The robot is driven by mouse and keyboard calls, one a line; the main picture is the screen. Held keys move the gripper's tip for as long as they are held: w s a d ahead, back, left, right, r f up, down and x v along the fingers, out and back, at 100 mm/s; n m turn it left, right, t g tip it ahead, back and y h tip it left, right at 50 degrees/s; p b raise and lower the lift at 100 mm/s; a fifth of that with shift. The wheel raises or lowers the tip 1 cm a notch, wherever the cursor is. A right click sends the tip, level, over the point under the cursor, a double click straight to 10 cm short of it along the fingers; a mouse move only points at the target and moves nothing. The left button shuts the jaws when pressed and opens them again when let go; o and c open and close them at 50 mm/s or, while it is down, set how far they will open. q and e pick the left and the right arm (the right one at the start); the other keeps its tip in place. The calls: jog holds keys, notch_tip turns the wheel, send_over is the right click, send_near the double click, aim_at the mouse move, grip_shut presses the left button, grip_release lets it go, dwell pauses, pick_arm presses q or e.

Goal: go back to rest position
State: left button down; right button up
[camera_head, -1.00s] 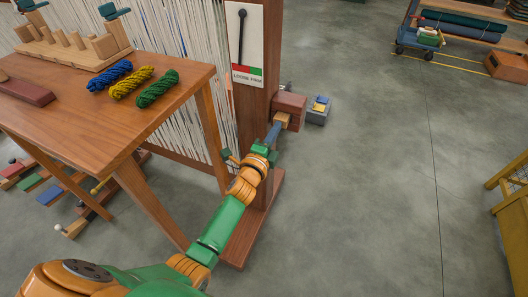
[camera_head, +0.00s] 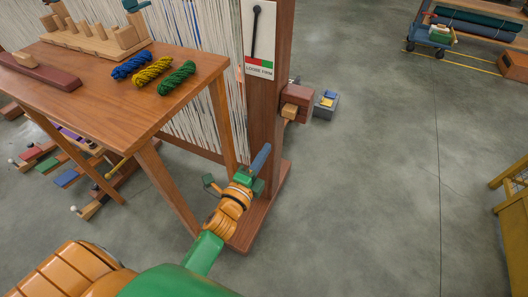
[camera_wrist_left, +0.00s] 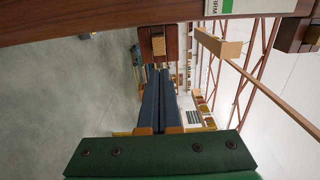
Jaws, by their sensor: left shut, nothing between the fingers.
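My left gripper (camera_head: 264,154) is in front of the foot of the loom post (camera_head: 265,110), its dark blue fingers together and empty. In the left wrist view the two fingers (camera_wrist_left: 159,80) lie side by side and point toward a reddish-brown block with a lighter wooden piece. In the head view that brown block (camera_head: 300,96) sticks out from the post with the light wooden piece (camera_head: 289,112) on its near side. The gripper is apart from it, below and to the left. My right gripper is not in view.
A wooden table (camera_head: 110,100) at left holds blue (camera_head: 132,65), yellow (camera_head: 153,70) and green (camera_head: 176,78) skeins and a peg rack (camera_head: 95,42). A grey box (camera_head: 325,105) sits beyond the brown block. Open grey floor (camera_head: 380,170) lies to the right.

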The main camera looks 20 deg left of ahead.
pick_arm(q)
jog(key=s+f+n+g, duration=0.4)
jog(key=f+g, duration=0.1)
jog(key=f, duration=1)
jog(key=s+f+n+g, duration=0.6)
jog(key=s+f+n, duration=0.1)
jog(key=s+f, duration=0.95)
jog(key=s+a+f+n+g, duration=0.1)
jog(key=s+f+n+g, duration=0.4)
jog(key=s, duration=0.9)
notch_tip(320, 180, up, 16)
jog(key=s+g+p, duration=0.1)
jog(key=s+p, duration=0.1)
jog(key=p, duration=1.5)
jog(key=shift+s+a+f+y, duration=0.15)
jog(key=shift+s+a+y, duration=0.05)
jog(key=shift+s+y, duration=0.1)
jog(key=shift+w, duration=0.1)
